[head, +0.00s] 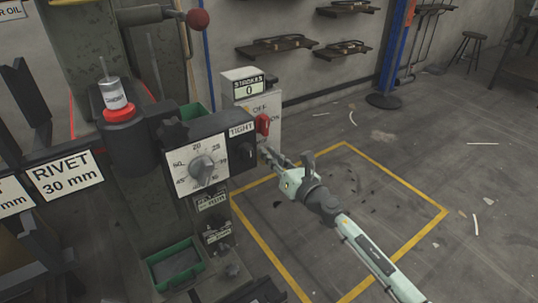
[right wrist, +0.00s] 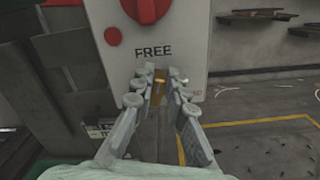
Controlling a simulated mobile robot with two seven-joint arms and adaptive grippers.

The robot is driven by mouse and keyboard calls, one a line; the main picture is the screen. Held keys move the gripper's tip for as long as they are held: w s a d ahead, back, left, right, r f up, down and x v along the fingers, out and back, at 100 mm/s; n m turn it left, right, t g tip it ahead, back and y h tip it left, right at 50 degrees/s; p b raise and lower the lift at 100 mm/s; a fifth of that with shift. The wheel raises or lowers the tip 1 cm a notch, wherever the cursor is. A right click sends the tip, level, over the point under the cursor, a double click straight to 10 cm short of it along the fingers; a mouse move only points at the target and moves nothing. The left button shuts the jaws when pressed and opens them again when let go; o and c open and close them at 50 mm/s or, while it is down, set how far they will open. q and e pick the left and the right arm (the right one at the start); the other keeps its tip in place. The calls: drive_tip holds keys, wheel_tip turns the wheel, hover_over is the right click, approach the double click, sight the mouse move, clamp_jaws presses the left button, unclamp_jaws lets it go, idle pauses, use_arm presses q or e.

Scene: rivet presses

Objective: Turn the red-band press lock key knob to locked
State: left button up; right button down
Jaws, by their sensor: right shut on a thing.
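The press with the red band (head: 120,113) stands at the left in the head view. A pale control box (head: 238,76) on its right side carries a strokes counter reading 0 and a red switch (head: 262,124) by OFF and ON labels. In the right wrist view, the brass-coloured key knob (right wrist: 157,92) sits below the word FREE on the box. My right gripper (right wrist: 160,84) is shut on this knob from the front; its fingers partly hide it. In the head view my right gripper (head: 272,156) reaches the box's lower part. The lock's setting cannot be read clearly. My left gripper is not in view.
A dial panel (head: 202,160) marked TIGHT juts out left of my right gripper. A green bin (head: 176,268) sits lower on the press. A lever with a red ball (head: 197,19) is above. The floor inside the yellow lines (head: 380,178) is mostly clear.

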use_arm(q)
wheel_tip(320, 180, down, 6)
drive_tip(key=p, duration=0.2)
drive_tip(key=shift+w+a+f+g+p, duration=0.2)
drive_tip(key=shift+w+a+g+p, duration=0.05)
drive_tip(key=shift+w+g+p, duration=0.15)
use_arm(e)
drive_tip(key=m, duration=0.4)
drive_tip(key=f+m, duration=0.1)
drive_tip(key=m, duration=0.4)
drive_tip(key=d+m, duration=0.1)
drive_tip(key=m, duration=0.4)
drive_tip(key=shift+w+f, duration=0.3)
drive_tip(key=shift+f, duration=0.05)
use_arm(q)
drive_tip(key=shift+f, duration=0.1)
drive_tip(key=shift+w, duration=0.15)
use_arm(e)
drive_tip(key=c, duration=1.6)
unclamp_jaws()
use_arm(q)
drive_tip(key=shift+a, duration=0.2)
use_arm(e)
drive_tip(key=shift+o, duration=0.3)
